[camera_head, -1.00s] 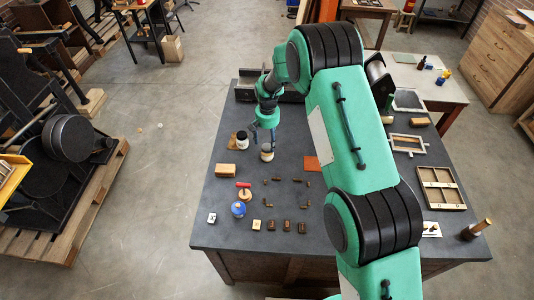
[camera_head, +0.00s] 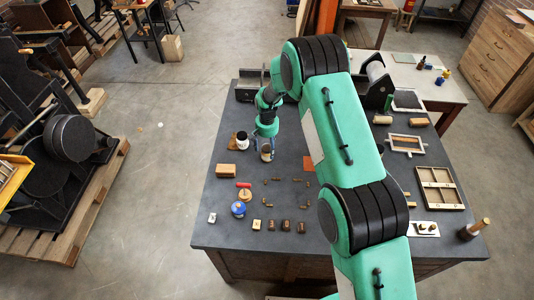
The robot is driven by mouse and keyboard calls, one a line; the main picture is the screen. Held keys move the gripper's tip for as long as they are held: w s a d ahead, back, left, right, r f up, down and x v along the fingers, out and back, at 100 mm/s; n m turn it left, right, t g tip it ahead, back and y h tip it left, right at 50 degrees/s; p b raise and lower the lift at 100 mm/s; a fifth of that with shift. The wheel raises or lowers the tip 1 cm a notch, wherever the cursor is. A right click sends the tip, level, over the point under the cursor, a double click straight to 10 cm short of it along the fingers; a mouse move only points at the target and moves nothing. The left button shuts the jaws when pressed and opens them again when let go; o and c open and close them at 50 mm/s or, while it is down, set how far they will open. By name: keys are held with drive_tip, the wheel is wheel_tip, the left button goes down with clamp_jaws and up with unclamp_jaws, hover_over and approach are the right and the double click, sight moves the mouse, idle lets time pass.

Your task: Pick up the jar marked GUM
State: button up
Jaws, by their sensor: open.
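A small pale jar (camera_head: 266,155) stands upright on the dark table top (camera_head: 215,225), left of my arm. A second jar, white with a black top (camera_head: 242,141), stands just to its left. The labels are too small to read, so I cannot tell which jar is marked GUM. My gripper (camera_head: 266,152) points down at the pale jar, with its open fingers at either side of it. The gripper hides the jar's upper part. I cannot tell whether the fingers touch it.
A wooden block (camera_head: 226,170), a red-handled tool (camera_head: 244,186) and a blue round container (camera_head: 238,209) lie nearer the front. Several small blocks (camera_head: 286,225) line the table's front. A wooden tray (camera_head: 456,204) is at far right.

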idle(0.4)
drive_tip(key=c, duration=1.4)
drive_tip(key=shift+r, duration=0.4)
clamp_jaws()
drive_tip(key=shift+r+b, duration=0.35)
drive_tip(key=shift+r, duration=0.3)
drive_tip(key=shift+s+d+r, duration=0.1)
drive_tip(key=shift+s+r, duration=0.2)
drive_tip(key=shift+r, duration=0.45)
drive_tip(key=s+d+b, duration=0.1)
drive_tip(key=s+d, duration=0.1)
drive_tip(key=s, duration=0.5)
drive_tip(key=s+d+r+b, duration=0.1)
drive_tip(key=s+d, duration=0.1)
drive_tip(key=s, duration=0.5)
drive_tip(key=shift+s+d+r+b, duration=0.25)
drive_tip(key=shift+d+b, duration=0.05)
drive_tip(key=shift+d, duration=0.1)
